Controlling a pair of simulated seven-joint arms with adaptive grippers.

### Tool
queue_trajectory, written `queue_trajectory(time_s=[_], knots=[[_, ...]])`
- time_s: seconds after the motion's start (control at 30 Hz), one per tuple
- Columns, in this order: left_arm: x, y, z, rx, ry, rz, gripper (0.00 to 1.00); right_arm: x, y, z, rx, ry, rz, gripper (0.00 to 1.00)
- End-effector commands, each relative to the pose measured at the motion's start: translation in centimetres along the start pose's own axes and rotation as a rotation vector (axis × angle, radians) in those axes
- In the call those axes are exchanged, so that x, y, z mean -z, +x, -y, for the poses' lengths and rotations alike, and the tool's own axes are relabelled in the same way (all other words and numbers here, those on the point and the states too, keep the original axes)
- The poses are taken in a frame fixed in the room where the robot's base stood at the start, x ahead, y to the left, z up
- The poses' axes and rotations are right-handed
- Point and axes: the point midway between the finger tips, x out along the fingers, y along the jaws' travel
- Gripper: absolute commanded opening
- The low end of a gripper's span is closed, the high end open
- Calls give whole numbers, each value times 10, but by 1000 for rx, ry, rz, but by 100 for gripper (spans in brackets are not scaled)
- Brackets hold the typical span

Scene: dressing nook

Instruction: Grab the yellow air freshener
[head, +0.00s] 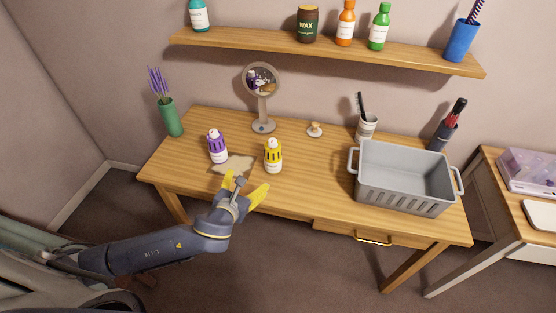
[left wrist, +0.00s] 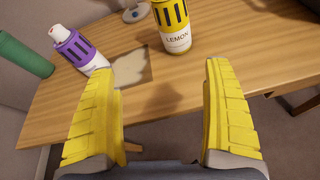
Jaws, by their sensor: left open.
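The yellow air freshener (head: 273,156) stands upright on the wooden table, right of a purple one (head: 217,147). In the left wrist view the yellow air freshener (left wrist: 173,26), its label reading LEMON, stands beyond the fingertips, with its top cut off by the picture edge. My left gripper (head: 243,186) is at the table's front edge, in front of the yellow air freshener and apart from it. Its yellow fingers (left wrist: 162,75) are spread wide with nothing between them. My right gripper is not in view.
A pale flat patch (head: 232,165) lies by the purple air freshener (left wrist: 80,50). A round mirror (head: 262,82) stands behind. A grey basket (head: 407,178) fills the table's right side, and a green vase (head: 171,118) stands at the left. A shelf (head: 330,50) with bottles hangs above.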

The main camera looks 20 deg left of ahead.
Motion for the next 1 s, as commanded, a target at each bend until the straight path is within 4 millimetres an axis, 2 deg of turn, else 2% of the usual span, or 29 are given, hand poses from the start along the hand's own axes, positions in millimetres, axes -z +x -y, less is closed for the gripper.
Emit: queue_trajectory(time_s=[0.1,0.27,0.37,0.8,1.0], knots=[[-20,4,8,69,-84,-2,85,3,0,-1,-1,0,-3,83],[-32,8,14,118,-147,-10,85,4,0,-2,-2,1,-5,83],[-34,17,16,126,-158,-12,85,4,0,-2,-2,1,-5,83],[-33,94,26,125,-159,-12,85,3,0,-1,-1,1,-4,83],[-33,118,29,125,-158,-12,85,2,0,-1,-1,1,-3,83]])
